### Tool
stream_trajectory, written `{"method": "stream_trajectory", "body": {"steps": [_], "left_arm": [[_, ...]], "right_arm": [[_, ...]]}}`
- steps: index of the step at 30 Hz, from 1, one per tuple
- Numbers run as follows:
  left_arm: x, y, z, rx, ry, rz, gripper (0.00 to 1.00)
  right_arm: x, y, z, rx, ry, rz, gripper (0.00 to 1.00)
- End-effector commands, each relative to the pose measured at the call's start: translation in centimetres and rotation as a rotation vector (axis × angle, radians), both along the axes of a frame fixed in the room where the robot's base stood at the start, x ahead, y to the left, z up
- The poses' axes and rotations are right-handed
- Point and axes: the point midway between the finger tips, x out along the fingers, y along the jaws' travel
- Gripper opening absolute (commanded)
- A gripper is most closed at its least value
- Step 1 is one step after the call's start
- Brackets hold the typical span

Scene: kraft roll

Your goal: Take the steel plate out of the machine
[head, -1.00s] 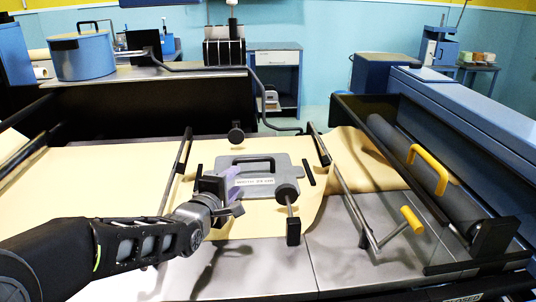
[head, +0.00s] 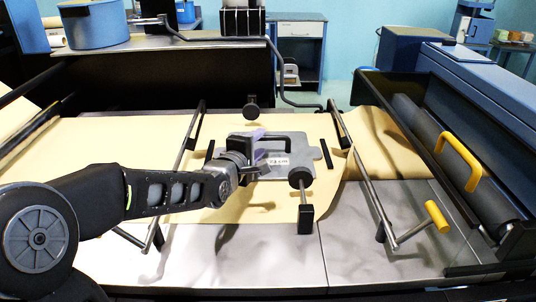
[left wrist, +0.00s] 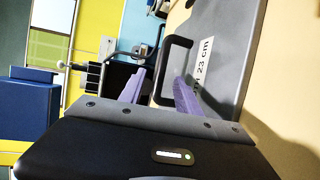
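The grey steel plate (head: 312,160) lies flat on the tan kraft paper, with a black bar handle (head: 291,138) along its far side and a white label. My left gripper (head: 262,146) is just above the plate's left part. In the left wrist view the two purple fingers (left wrist: 158,92) stand apart, near the black handle (left wrist: 178,60). The plate (left wrist: 235,40) also fills the upper right there. My right gripper is not in view.
Two black-knobbed posts, one behind (head: 251,112) and one in front of the plate (head: 301,180), stand close to it. Metal rails run on both sides. A yellow handle (head: 459,163) and roller (head: 440,140) are at right. Bare grey table (head: 270,255) lies in front.

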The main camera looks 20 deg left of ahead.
Motion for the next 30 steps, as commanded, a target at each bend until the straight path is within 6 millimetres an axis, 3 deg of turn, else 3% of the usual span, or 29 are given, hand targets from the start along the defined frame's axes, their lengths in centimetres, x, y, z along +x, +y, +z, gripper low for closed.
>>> {"method": "stream_trajectory", "body": {"steps": [10,21,30], "left_arm": [[0.3,-0.1,-0.1,-0.001,0.001,-0.002,0.4],[4.4,0.1,-1.0,-0.005,-0.002,-0.003,0.4],[5.1,0.2,-1.2,0.001,0.0,-0.001,0.4]], "right_arm": [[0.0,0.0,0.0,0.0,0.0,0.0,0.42],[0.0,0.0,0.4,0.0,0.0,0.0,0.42],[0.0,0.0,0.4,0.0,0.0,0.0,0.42]]}}
